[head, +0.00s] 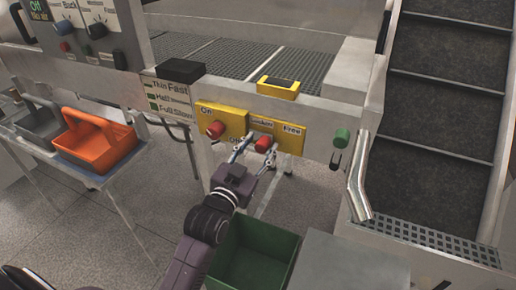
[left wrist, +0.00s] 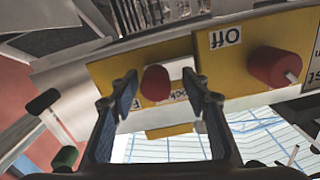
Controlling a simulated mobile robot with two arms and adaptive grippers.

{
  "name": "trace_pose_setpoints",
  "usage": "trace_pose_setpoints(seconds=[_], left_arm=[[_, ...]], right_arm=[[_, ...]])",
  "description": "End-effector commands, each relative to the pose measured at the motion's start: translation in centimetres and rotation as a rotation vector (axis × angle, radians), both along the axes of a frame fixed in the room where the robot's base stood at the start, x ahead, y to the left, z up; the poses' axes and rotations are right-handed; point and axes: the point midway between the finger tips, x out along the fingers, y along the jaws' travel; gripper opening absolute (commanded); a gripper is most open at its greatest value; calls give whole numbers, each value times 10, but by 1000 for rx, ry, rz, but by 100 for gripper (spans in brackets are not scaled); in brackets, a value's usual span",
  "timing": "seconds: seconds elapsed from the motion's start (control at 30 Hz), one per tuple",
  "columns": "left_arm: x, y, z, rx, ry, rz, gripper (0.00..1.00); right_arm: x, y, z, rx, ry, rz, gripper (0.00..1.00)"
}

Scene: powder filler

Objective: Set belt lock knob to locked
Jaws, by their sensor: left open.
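The belt lock knob is a red knob (head: 264,143) on a yellow plate (head: 289,146) on the machine's front, below labels reading Locked and Free. Its pointer direction is too small to tell. My left gripper (head: 254,154) is open, with its fingers on either side of this knob. In the left wrist view the knob (left wrist: 155,83) shows between the open fingers (left wrist: 160,88), with no clear contact. The labels there appear upside down and the lock labels are partly covered. My right gripper is not in view.
Another red knob (head: 215,129) with On and Off labels sits just left; it also shows in the left wrist view (left wrist: 273,66). A green knob (head: 341,137) and a metal handle (head: 358,180) are to the right. A green bin (head: 254,262) stands below my gripper.

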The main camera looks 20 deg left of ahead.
Motion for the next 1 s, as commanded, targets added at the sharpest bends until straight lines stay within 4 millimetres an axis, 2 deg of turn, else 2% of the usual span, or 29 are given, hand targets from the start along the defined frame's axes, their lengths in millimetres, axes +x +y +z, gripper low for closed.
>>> trace_pose_setpoints(seconds=[0.17, 0.5, 0.7, 1.0], left_arm=[[-12, 0, -1, 0, 2, -1, 43], [-75, 3, -2, 0, 5, 1, 43], [-104, 5, -2, 1, 4, 2, 43], [-120, 5, 0, 1, 0, 2, 43]], right_arm=[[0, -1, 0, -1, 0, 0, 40], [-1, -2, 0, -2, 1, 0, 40], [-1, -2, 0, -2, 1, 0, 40], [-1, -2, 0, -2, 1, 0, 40]])
